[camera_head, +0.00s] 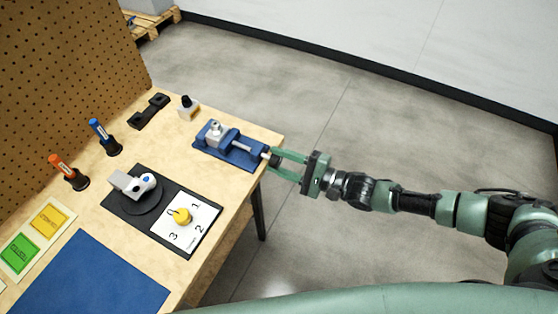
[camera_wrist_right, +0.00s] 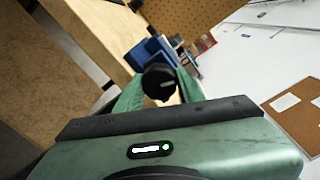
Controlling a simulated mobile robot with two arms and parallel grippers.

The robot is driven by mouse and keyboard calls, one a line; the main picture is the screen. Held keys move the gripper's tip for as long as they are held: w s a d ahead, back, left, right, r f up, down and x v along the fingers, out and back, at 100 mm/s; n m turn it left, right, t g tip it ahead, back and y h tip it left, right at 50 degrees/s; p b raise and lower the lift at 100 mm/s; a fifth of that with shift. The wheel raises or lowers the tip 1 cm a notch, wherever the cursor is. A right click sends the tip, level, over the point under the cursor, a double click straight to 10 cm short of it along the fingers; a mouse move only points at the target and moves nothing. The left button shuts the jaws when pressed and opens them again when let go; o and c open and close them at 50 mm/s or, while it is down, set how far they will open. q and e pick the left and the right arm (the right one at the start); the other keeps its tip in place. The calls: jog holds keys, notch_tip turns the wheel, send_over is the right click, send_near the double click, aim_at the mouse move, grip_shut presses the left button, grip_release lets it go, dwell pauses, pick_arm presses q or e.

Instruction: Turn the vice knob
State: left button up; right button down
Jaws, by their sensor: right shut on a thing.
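The blue vice (camera_head: 228,150) sits at the right edge of the wooden table, with its screw pointing right towards me. A light metal part (camera_head: 216,133) is at its jaws. The dark vice knob (camera_head: 275,160) is at the screw's end, past the table edge. My right gripper (camera_head: 276,161) reaches in from the right, its green fingers shut on the knob. In the right wrist view the round black knob (camera_wrist_right: 159,82) with a pale line sits between the fingers, and the blue vice (camera_wrist_right: 148,53) is behind it. My left gripper is not in view.
On the wooden table (camera_head: 140,150) stand a black plate with a grey device (camera_head: 140,189), a yellow dial (camera_head: 182,216), orange (camera_head: 68,172) and blue (camera_head: 104,136) screwdrivers, and a blue mat (camera_head: 90,278). A pegboard (camera_head: 70,80) rises at left. Floor right of the table is clear.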

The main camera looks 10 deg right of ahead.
jog(key=shift+f, duration=0.1)
dwell(0.3)
jog(key=c, duration=0.9)
grip_release()
jog(key=shift+d, duration=0.1)
jog(key=b+v, duration=0.1)
jog(key=v, duration=0.6)
jog(key=shift+s+d, duration=0.25)
jog(key=shift+f, duration=0.1)
